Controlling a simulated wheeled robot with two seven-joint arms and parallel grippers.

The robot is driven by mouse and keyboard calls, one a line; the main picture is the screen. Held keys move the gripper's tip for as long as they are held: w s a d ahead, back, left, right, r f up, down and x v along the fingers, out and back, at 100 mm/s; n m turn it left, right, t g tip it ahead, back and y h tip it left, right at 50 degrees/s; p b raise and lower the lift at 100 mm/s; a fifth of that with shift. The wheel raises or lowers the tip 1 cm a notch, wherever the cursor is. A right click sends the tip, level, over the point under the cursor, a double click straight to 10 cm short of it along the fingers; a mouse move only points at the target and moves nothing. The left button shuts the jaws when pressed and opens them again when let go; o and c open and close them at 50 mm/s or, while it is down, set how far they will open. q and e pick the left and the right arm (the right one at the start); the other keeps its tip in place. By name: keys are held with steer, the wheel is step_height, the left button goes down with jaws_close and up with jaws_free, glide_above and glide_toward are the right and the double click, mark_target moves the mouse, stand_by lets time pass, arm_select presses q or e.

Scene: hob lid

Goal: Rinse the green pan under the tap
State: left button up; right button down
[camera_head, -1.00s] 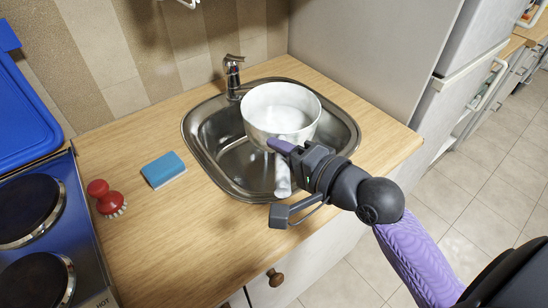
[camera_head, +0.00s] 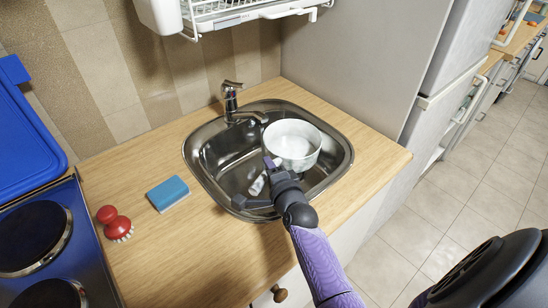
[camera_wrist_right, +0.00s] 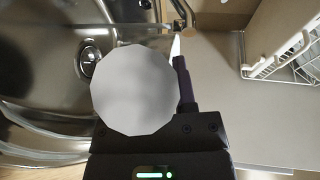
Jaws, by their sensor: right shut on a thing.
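The only pan in view is white, not green. This pan (camera_head: 300,158) is upright in or over the right part of the steel sink (camera_head: 215,165). Its rim is just right of the tap's spout; no water shows. The tap (camera_head: 231,101) stands at the sink's back edge. My right gripper (camera_head: 257,184) is shut on the pan's pale handle (camera_head: 258,187), at the sink's front. In the right wrist view, a round grey shape (camera_wrist_right: 135,90), seemingly the handle's end, covers the middle beside a dark finger. My left gripper is not in view.
A blue sponge (camera_head: 168,193) and a red brush (camera_head: 115,224) lie on the wooden counter (camera_head: 190,250) left of the sink. A hob (camera_head: 85,235) and blue lid (camera_head: 25,125) are further left. A dish rack (camera_head: 245,12) hangs above; a tall grey cabinet side (camera_head: 350,70) stands right.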

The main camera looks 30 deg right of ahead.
steer(key=w+a+f+p, duration=0.1)
steer(key=w+a+f, duration=0.25)
steer(key=a, duration=0.35)
arm_select(q)
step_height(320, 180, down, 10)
steer(key=b, duration=1.1)
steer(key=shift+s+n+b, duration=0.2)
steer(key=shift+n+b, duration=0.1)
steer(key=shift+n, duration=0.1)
arm_select(e)
steer(key=w+d+f, duration=0.2)
steer(key=w+d, duration=0.7)
steer(key=w, duration=0.1)
steer(key=shift+d+f+m+h, duration=0.2)
steer(key=shift+f+m+h, duration=0.1)
steer(key=shift+h, duration=0.1)
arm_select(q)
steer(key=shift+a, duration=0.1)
